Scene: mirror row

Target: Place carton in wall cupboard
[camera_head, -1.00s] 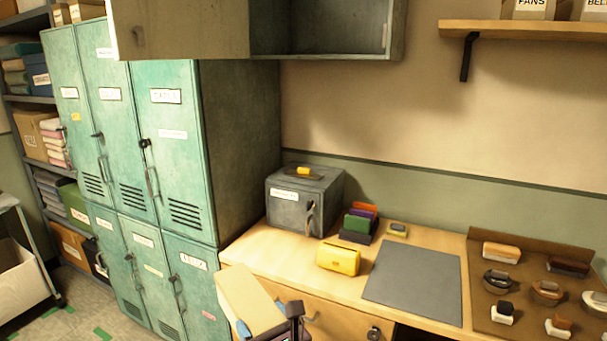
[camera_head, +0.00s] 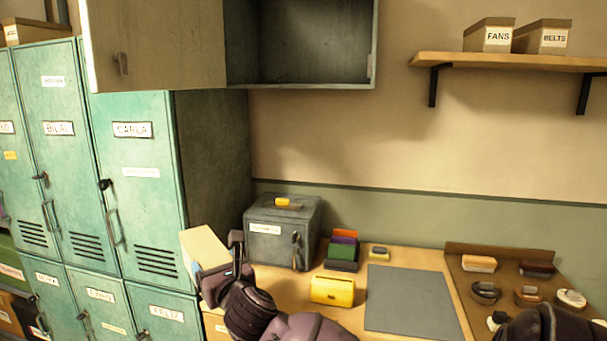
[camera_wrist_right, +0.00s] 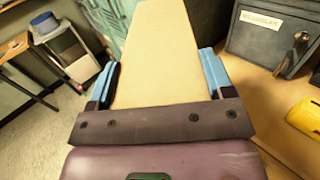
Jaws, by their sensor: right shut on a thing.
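The carton (camera_head: 205,250) is a plain tan box, tilted, in front of the lockers and left of the grey metal box. My right gripper (camera_head: 212,277) is shut on it, with blue pads on both sides. In the right wrist view the carton (camera_wrist_right: 152,55) extends away between the two blue-padded fingers (camera_wrist_right: 155,85). The wall cupboard (camera_head: 315,42) is a grey box high on the wall, its door (camera_head: 160,45) swung open to the left. The visible part of its inside looks empty; its top is cut off. My left gripper is not in view.
Green lockers (camera_head: 140,190) stand at left, beside the cupboard's underside. On the counter are a grey metal box (camera_head: 282,230), a yellow case (camera_head: 332,290), a grey mat (camera_head: 410,298) and a brown board (camera_head: 480,250) with brushes. A shelf (camera_head: 510,62) holds two boxes.

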